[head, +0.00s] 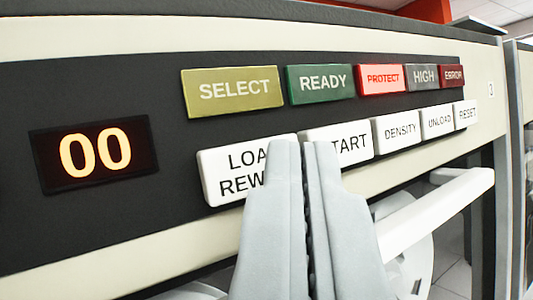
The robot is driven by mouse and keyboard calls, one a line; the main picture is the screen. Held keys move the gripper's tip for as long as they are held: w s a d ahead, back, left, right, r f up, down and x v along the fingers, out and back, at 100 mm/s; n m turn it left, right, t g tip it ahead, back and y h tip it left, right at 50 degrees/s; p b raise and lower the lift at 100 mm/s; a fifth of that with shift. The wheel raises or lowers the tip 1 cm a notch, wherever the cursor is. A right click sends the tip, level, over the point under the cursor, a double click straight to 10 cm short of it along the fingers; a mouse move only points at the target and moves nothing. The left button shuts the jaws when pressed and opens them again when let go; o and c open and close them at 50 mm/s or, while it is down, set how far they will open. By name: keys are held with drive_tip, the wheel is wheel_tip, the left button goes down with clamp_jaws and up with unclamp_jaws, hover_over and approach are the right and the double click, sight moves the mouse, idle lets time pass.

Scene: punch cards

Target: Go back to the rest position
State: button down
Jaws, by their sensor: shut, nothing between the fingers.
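My gripper (304,146) is shut and empty, its two grey fingers pointing up at the lower middle of the head view. Its tips overlap the gap between the white LOAD REWIND button (222,172) and the white START button (352,143), hiding part of each label. I cannot tell whether the fingertips touch the buttons. The control panel (70,85) is dark with a cream frame and fills most of the view.
An orange 00 display (95,153) is at the left. Above the white buttons are SELECT (231,90), READY (319,83) and a lit red PROTECT lamp (381,78). A white bar handle (435,212) sticks out at the lower right, close to my fingers.

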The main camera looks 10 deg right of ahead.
drive_tip(key=shift+s, duration=0.1)
idle(0.5)
drive_tip(key=s+a+f+n+g+y, duration=0.1)
drive_tip(key=s+a+f+n+y, duration=0.1)
drive_tip(key=s+a+f, duration=0.6)
drive_tip(key=s+a+f+n+g+y, duration=0.15)
drive_tip(key=s+a+f, duration=0.35)
drive_tip(key=s+f, duration=0.55)
drive_tip(key=s+a+f+n+y, duration=0.1)
drive_tip(key=s+f, duration=0.4)
drive_tip(key=f, duration=0.6)
drive_tip(key=s+a+f+g+y, duration=0.1)
drive_tip(key=s+a+f, duration=0.2)
drive_tip(key=f, duration=0.9)
drive_tip(key=s+a+f+n+g+y, duration=0.1)
drive_tip(key=s+a+f, duration=0.2)
drive_tip(key=s+f, duration=0.5)
wheel_tip(320, 180, down, 4)
drive_tip(key=shift+s+r+n+y, duration=0.15)
drive_tip(key=shift+s+n+y, duration=0.15)
drive_tip(key=shift+n+y, duration=0.05)
drive_tip(key=shift+g, duration=0.25)
